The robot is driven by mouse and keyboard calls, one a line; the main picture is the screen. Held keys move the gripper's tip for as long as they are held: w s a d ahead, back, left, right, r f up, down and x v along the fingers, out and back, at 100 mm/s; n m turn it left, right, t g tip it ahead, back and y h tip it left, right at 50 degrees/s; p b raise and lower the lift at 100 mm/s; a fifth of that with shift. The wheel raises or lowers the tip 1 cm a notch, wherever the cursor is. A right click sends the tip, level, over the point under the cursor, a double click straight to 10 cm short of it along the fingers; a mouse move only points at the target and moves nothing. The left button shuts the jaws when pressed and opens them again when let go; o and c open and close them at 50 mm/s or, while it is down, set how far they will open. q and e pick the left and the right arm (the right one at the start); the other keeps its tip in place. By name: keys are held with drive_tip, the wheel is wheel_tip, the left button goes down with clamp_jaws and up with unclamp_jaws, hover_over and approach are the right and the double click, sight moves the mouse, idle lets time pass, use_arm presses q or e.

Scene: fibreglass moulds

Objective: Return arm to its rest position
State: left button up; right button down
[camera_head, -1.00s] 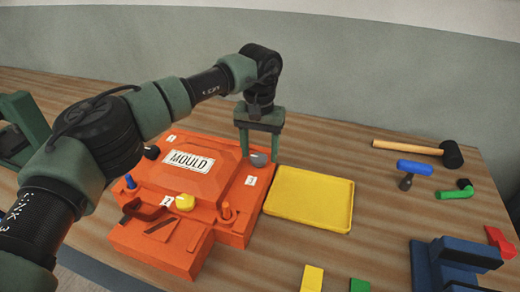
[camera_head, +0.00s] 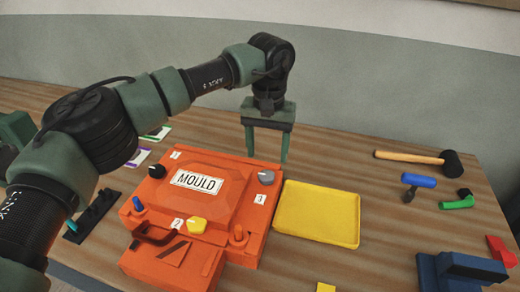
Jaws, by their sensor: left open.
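My left gripper (camera_head: 267,143) is open and empty, with its fingers pointing down. It hangs above the table behind the back right corner of the orange mould (camera_head: 225,195). The mould bears a white "MOULD" label (camera_head: 197,181) and numbered tags 1, 2 and 3. A grey knob (camera_head: 266,177) is by tag 3, a yellow knob (camera_head: 196,225) by tag 2 and a black knob (camera_head: 157,171) by tag 1. My right gripper is not in view.
A yellow tray (camera_head: 318,213) lies right of the mould. A mallet (camera_head: 418,160), a blue-handled tool (camera_head: 417,183) and a green piece (camera_head: 458,202) lie at the right. A blue fixture (camera_head: 460,270) stands front right. The table behind the tray is clear.

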use_arm(q)
drive_tip(key=shift+s+d+r, duration=0.25)
drive_tip(key=shift+d+r, duration=0.05)
drive_tip(key=shift+r, duration=0.2)
drive_tip(key=shift+s+d+r, duration=0.15)
drive_tip(key=shift+s+r, duration=0.15)
drive_tip(key=shift+s, duration=0.05)
drive_tip(key=shift+w, duration=0.2)
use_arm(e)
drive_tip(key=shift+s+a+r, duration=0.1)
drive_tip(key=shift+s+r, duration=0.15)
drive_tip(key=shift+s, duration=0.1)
use_arm(q)
drive_tip(key=shift+s, duration=0.1)
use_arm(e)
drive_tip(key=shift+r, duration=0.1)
